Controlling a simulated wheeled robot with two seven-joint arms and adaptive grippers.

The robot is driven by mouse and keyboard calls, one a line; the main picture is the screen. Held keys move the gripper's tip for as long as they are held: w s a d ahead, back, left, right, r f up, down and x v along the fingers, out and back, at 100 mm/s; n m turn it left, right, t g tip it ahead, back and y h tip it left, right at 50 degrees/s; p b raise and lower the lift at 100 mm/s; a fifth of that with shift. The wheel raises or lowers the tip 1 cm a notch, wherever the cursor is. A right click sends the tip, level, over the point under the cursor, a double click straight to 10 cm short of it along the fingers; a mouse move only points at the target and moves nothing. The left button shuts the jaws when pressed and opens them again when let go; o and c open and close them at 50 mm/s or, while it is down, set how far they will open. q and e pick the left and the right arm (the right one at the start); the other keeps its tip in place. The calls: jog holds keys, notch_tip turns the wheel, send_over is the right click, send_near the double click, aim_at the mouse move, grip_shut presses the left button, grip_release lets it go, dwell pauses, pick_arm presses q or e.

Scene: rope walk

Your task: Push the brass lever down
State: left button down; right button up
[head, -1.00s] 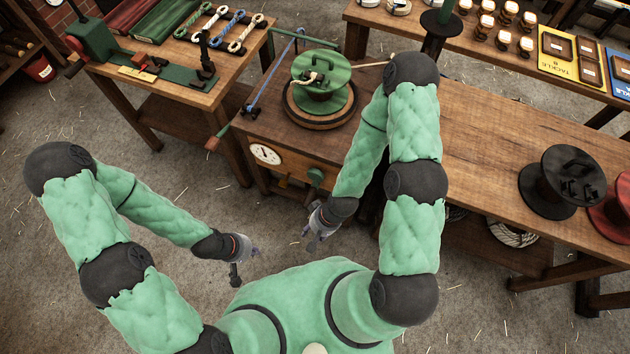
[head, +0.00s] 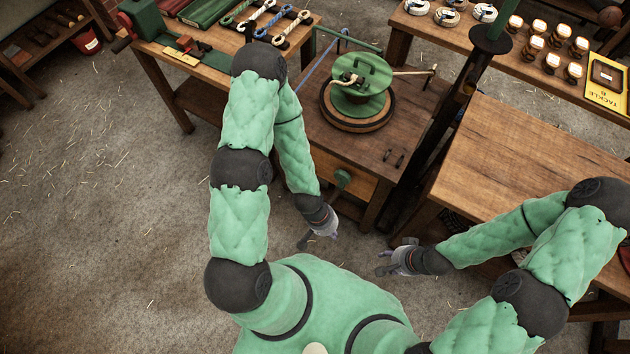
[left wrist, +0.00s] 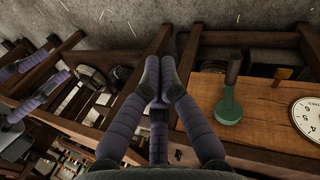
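A short brass-coloured lever (left wrist: 282,74) sticks out at the edge of the winding bench in the left wrist view. It lies between a green knobbed handle (left wrist: 229,108) and a white dial (left wrist: 308,118). In the head view my left arm hides the lever, while the green handle (head: 342,178) shows on the bench front. My left gripper (head: 318,240) is in front of the bench, apart from the handle. In the left wrist view its fingertips (left wrist: 159,66) are together with nothing seen between them. My right gripper (head: 392,257) is farther right, its fingers apart and empty.
A green reel (head: 362,85) stands on the bench (head: 345,145). A dark post (head: 470,80) and a wooden table (head: 520,150) are at the right. Another bench (head: 215,95) stands at the back left. The floor (head: 110,220) at the left is clear.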

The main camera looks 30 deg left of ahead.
pick_arm(q)
jog(key=w+a+f+n+y+b, duration=0.1)
jog(key=w+a+f+n+b, duration=0.2)
jog(key=w+a+f+n, duration=0.4)
jog(key=w+a+f+n+y+b, duration=0.1)
jog(key=w+a+f+n+b, duration=0.3)
jog(key=w+a, duration=1.2)
jog(key=shift+w+f+n+g+y, duration=0.35)
jog(key=shift+w+f+n, duration=0.45)
jog(key=shift+f+n, duration=1.45)
jog(key=shift+f+m, duration=0.4)
jog(key=shift+m, duration=0.05)
jog(key=shift+f, duration=0.1)
jog(key=shift+d+f+b, duration=0.2)
jog(key=shift+f+b, duration=1.05)
jog(key=shift+f, duration=0.5)
jog(key=shift+d+f+b, duration=0.2)
jog(key=shift+f+b, duration=1.05)
jog(key=shift+f, duration=0.45)
